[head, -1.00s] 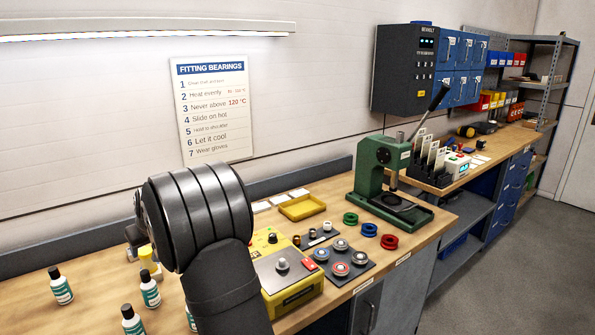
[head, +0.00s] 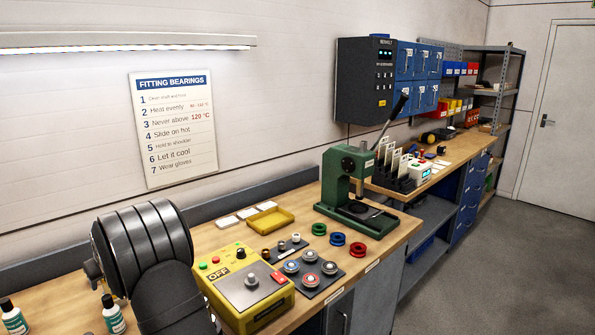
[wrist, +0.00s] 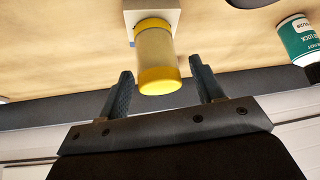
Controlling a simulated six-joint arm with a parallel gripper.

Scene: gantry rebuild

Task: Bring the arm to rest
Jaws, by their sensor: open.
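My gripper (wrist: 162,85) shows in the wrist view with its two dark fingers apart and nothing held between them. A yellow-capped pale cylinder (wrist: 155,55) on a white square base stands beyond the fingertips, in line with the gap; I cannot tell its exact distance. In the head view my dark arm fills the lower left and hides the gripper.
A yellow heater box (head: 245,290) stands right of my arm, beside a dark tray of bearings (head: 318,288). A green press (head: 345,185) stands farther back. Bottles (head: 113,314) stand at the lower left. A bottle (wrist: 298,38) shows in the wrist view.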

